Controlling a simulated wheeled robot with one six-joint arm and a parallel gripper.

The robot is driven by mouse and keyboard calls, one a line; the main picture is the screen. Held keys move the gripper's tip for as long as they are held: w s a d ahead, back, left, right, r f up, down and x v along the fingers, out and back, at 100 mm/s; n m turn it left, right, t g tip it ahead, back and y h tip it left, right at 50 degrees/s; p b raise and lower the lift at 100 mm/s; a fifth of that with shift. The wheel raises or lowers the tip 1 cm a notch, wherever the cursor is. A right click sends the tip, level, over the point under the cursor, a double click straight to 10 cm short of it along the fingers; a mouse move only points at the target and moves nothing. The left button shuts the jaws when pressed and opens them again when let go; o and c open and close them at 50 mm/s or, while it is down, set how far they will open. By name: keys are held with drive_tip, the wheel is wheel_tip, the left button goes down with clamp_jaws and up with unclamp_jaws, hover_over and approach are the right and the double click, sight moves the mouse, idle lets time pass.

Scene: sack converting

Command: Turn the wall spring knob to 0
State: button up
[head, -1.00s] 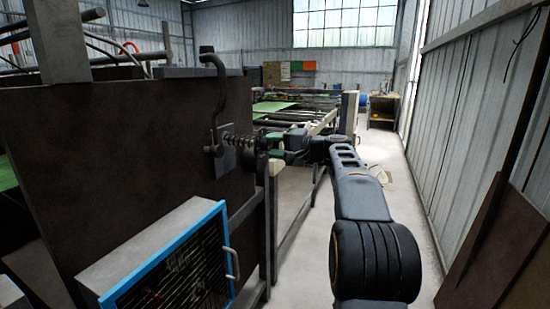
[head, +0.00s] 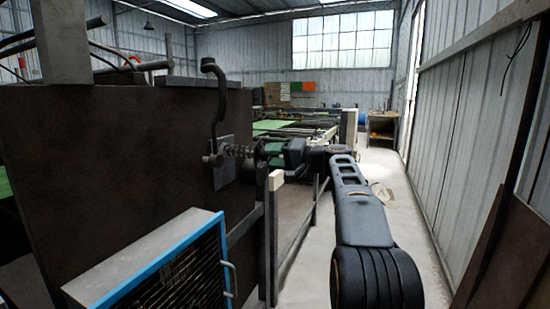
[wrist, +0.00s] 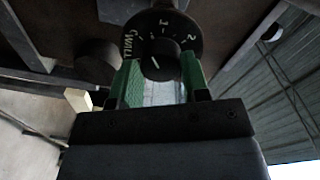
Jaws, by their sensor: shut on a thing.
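The wall spring knob (wrist: 160,66) is a dark round knob in front of a black dial (wrist: 183,24) with white numbers 1 and 2 and some letters at the left. A short pale mark shows on the knob's face. I cannot make out a 0. My gripper (wrist: 160,74) is shut on the knob, with one green finger pad at each side. There the knob is hidden by the fingers.
A bent crank handle (head: 219,95) rises from a plate on the dark panel (head: 110,150), close to the spring. A blue-framed box (head: 160,272) juts out below. A pale post (head: 275,181) stands just under my gripper. Free floor lies to the right.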

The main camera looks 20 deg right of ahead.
drive_tip(key=o, duration=0.9)
drive_tip(key=v, duration=1.3)
drive_tip(key=shift+s+d+p, duration=0.2)
drive_tip(key=shift+s+p, duration=0.15)
